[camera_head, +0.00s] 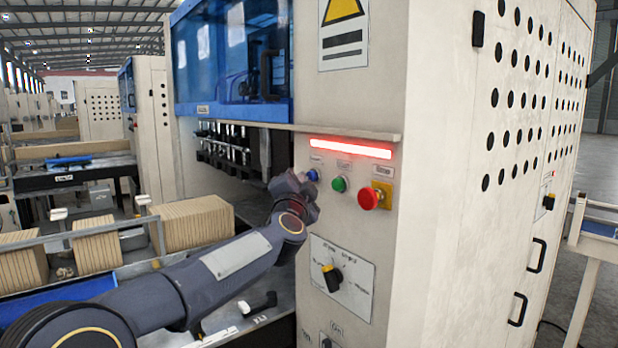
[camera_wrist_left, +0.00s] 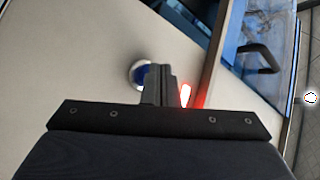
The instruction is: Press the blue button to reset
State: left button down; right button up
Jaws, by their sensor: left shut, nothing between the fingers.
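The blue button (camera_head: 313,175) is on the cream machine front panel, at the left end of a row with a green button (camera_head: 339,184) and a red mushroom button (camera_head: 369,198). My left gripper (camera_head: 305,180) is right by the blue button, at its left and near side. In the left wrist view the blue button (camera_wrist_left: 139,74) shows in a pale ring, partly hidden behind my shut left fingers (camera_wrist_left: 158,70). The fingers hold nothing. I cannot tell whether they touch the button. My right gripper is not in view.
A red light bar (camera_head: 350,148) glows above the buttons, under a protruding ledge (camera_head: 345,132). A black rotary knob (camera_head: 332,278) is below. Stacks of brown cardboard (camera_head: 192,222) lie on the conveyor at left. The machine's blue window (camera_head: 232,55) is above left.

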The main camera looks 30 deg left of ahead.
pick_arm(q)
jog(key=shift+w+d+p, duration=0.2)
jog(key=shift+w+p, duration=0.15)
jog(key=shift+w, duration=0.05)
dwell(0.4)
jog(key=shift+s+a, duration=0.1)
jog(key=shift+s, duration=0.05)
jog(key=shift+s+a, duration=0.3)
jog(key=shift+s, duration=0.45)
jog(key=s, duration=0.1)
jog(key=s+a, duration=0.1)
jog(key=s, duration=0.1)
jog(key=s+a+b, duration=0.1)
jog(key=shift+s, duration=0.3)
dwell(0.8)
